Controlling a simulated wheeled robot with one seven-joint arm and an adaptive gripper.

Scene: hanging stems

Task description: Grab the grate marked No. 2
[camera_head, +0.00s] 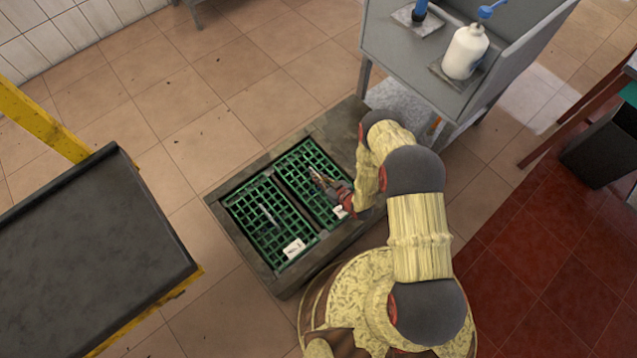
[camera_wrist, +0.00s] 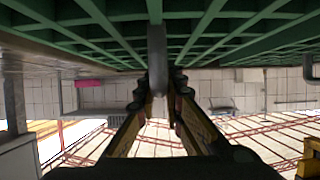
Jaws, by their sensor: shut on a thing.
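Two green grates lie side by side in a dark frame in the floor in the head view. The left grate (camera_head: 258,207) has a grey bar handle (camera_head: 268,214) and a white label (camera_head: 293,248). The right grate (camera_head: 302,160) has a white label (camera_head: 340,212), partly hidden by my gripper; I cannot read either number for sure. My gripper (camera_head: 317,177) is over the right grate. In the wrist view my gripper (camera_wrist: 157,92) is shut on a grey bar handle (camera_wrist: 157,55), with the green grate lattice (camera_wrist: 95,32) close by.
The dark frame (camera_head: 285,278) surrounds the grates. A grey metal stand (camera_head: 405,52) with a white bottle (camera_head: 465,52) is at the top right. A dark-topped table (camera_head: 90,250) with yellow legs is at the left. Tiled floor (camera_head: 190,125) is open behind the grates.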

